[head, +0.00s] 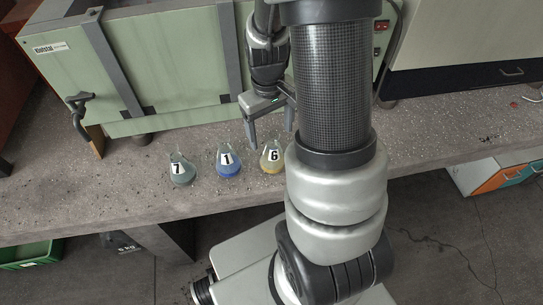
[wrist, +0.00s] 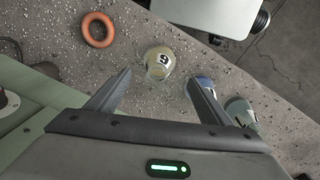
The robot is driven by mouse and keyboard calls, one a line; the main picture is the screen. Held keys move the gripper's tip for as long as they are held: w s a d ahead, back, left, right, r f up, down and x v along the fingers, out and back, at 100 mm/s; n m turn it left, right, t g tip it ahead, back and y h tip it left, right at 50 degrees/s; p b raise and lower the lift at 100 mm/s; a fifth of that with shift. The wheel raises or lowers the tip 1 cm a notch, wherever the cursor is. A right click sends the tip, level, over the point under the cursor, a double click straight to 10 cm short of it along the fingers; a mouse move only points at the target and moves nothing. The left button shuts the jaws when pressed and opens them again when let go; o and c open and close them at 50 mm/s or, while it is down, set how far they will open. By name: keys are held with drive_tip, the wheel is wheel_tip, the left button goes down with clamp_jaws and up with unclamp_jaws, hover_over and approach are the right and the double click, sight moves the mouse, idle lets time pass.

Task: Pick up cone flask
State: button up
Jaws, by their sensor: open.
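Three cone flasks stand upright in a row near the front edge of the bench. The flask labelled 7 (head: 181,170) has teal contents, the flask labelled 1 (head: 228,163) blue, and the flask labelled 6 (head: 271,157) yellow. My gripper (head: 270,138) is open and empty, pointing down above and just behind flask 6. In the wrist view, flask 6 (wrist: 159,62) shows ahead of the gap between my open fingers (wrist: 159,78). Flask 1 (wrist: 205,83) is partly hidden by the right finger, and flask 7 (wrist: 241,110) is beyond it.
A green machine (head: 170,70) stands along the back of the bench (head: 60,195). An orange ring (wrist: 97,30) lies on the bench in the wrist view. My arm hides part of the bench in the head view. Bare bench lies left of flask 7.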

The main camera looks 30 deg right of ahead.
sight(272, 150)
drive_tip(key=f, duration=0.3)
drive_tip(key=f+b, duration=0.1)
drive_tip(key=f, duration=0.2)
drive_tip(key=f+b, duration=0.1)
drive_tip(key=f, duration=0.1)
drive_tip(key=shift+w+d+f, duration=0.15)
drive_tip(key=shift+d+f, duration=0.1)
drive_tip(key=shift+f, duration=0.15)
drive_tip(key=c, duration=1.3)
drive_tip(key=shift+r, duration=0.1)
drive_tip(key=shift+c, duration=0.2)
